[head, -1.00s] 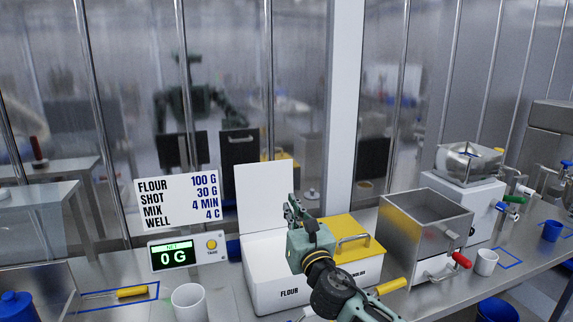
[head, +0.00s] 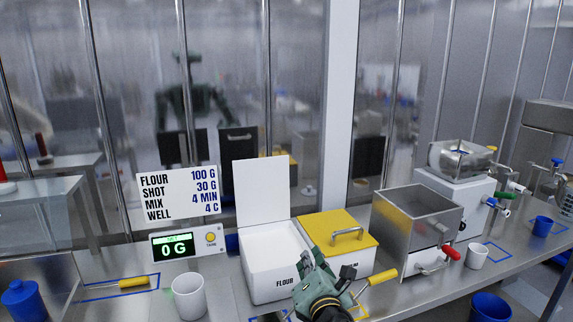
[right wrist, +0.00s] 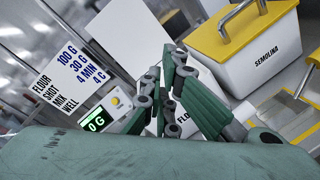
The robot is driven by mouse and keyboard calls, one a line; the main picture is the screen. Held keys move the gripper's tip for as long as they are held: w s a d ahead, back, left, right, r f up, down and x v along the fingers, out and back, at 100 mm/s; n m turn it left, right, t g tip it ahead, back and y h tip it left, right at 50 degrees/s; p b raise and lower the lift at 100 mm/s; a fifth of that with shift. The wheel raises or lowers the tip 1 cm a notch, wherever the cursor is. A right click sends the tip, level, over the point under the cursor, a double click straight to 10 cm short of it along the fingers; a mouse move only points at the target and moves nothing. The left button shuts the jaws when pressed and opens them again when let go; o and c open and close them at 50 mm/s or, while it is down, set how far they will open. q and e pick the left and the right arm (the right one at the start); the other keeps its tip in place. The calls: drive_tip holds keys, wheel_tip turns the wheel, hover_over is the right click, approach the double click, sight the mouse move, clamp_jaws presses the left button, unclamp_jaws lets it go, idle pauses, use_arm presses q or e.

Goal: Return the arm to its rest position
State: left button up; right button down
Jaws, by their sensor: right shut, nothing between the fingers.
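My right gripper (head: 312,262) is in front of the flour bin (head: 262,288) and the yellow-lidded semolina bin (head: 365,262), near the bench's front edge. Its fingers are closed together and hold nothing. In the right wrist view the closed fingers (right wrist: 172,95) point toward the flour bin and the scale display, with the semolina bin (right wrist: 262,75) to their right. The flour bin's white lid (head: 260,185) stands open and upright. My left gripper is not in view.
The scale (head: 188,244) reads 0 G. A white cup (head: 189,297) stands at left. A yellow-handled tool (head: 383,276) lies right of my gripper. A steel hopper machine (head: 418,225) with a red handle stands at right, beside a white mug (head: 476,256).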

drive_tip(key=s+d+f+m+g+h, duration=0.1)
drive_tip(key=s+d+f+m+g, duration=0.35)
drive_tip(key=s+f+m, duration=0.4)
drive_tip(key=s+d+f+m+g+h, duration=0.1)
drive_tip(key=s+d+f+m+g, duration=0.3)
drive_tip(key=s+f+m, duration=0.45)
drive_tip(key=s+d+f+m+g, duration=0.3)
drive_tip(key=s+m, duration=0.2)
drive_tip(key=s, duration=0.7)
drive_tip(key=s+d+f+m+g, duration=0.2)
drive_tip(key=s+d+f+m, duration=0.25)
drive_tip(key=s, duration=0.85)
wheel_tip(320, 180, down, 26)
drive_tip(key=g+b, duration=0.1)
drive_tip(key=b, duration=0.1)
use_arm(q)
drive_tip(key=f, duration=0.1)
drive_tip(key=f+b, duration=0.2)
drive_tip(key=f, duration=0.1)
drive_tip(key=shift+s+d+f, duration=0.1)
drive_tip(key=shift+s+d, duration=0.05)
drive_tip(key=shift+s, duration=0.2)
use_arm(e)
drive_tip(key=s+d+f+g, duration=0.1)
drive_tip(key=s+d+f, duration=0.1)
drive_tip(key=s+f, duration=1.6)
drive_tip(key=shift+d+f, duration=0.15)
drive_tip(key=shift+f, duration=0.5)
